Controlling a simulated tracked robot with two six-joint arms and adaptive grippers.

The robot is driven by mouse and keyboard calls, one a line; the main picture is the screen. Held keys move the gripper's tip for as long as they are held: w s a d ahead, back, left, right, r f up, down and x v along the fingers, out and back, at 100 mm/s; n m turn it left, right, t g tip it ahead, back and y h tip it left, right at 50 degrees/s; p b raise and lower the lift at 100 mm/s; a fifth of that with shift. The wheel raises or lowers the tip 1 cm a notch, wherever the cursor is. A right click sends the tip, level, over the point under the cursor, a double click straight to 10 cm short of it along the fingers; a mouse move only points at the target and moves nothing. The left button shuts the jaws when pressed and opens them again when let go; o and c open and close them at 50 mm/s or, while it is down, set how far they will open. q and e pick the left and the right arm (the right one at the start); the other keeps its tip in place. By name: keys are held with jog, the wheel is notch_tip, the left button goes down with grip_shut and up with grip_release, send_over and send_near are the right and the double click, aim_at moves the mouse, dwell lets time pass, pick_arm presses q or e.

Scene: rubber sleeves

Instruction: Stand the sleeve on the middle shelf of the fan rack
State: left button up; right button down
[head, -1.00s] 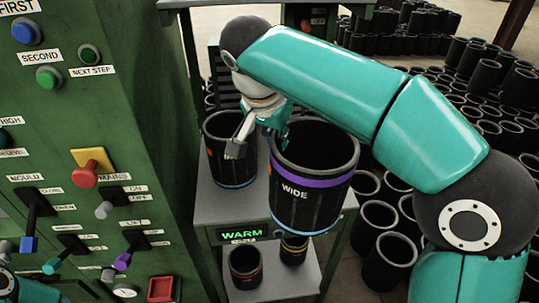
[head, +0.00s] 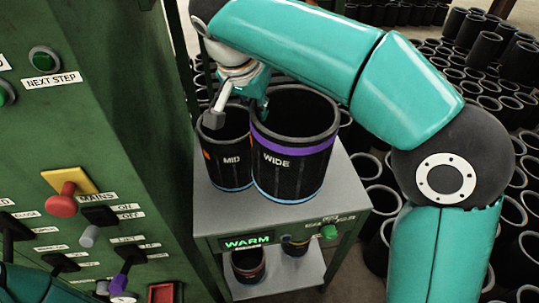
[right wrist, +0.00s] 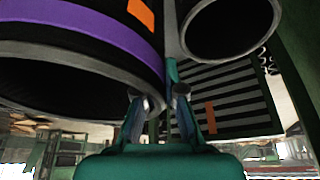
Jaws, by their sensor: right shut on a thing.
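The black WIDE sleeve (head: 290,160) with a purple band stands upright at the middle shelf (head: 325,205) of the green rack. It also fills the upper left of the right wrist view (right wrist: 70,60). My right gripper (head: 238,113) is shut on the left side of its wall near the rim, with one fingertip outside and the other at the inside. I cannot tell whether its base touches the shelf. The MID sleeve (head: 225,165) stands on the same shelf, close at its left and partly hidden. My left gripper is not in view.
A green control panel (head: 130,100) with levers and a red knob (head: 62,205) stands close at the left. Two smaller sleeves (head: 247,263) are on the lower shelf below a lit WARM sign (head: 247,243). Many black sleeves crowd the floor at right. Bare shelf lies at the front right.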

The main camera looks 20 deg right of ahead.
notch_tip(320, 180, up, 8)
jog(key=n+t+y+p, duration=0.1)
jog(key=n+y+p, duration=0.15)
jog(key=n, duration=0.45)
send_over(299, 129)
jog(key=s, duration=0.1)
jog(key=shift+h, duration=0.25)
jog(key=f+b, duration=0.1)
jog(key=f, duration=1.3)
jog(key=shift+a+b, duration=0.2)
jog(key=shift+b, duration=0.1)
jog(key=shift+f, duration=2.85)
jog(key=c, duration=1.7)
grip_release()
jog(key=shift+f+b, duration=0.2)
jog(key=shift+b, duration=0.15)
jog(key=o, duration=0.4)
jog(key=shift+a+r, duration=0.1)
jog(key=shift+r, duration=0.1)
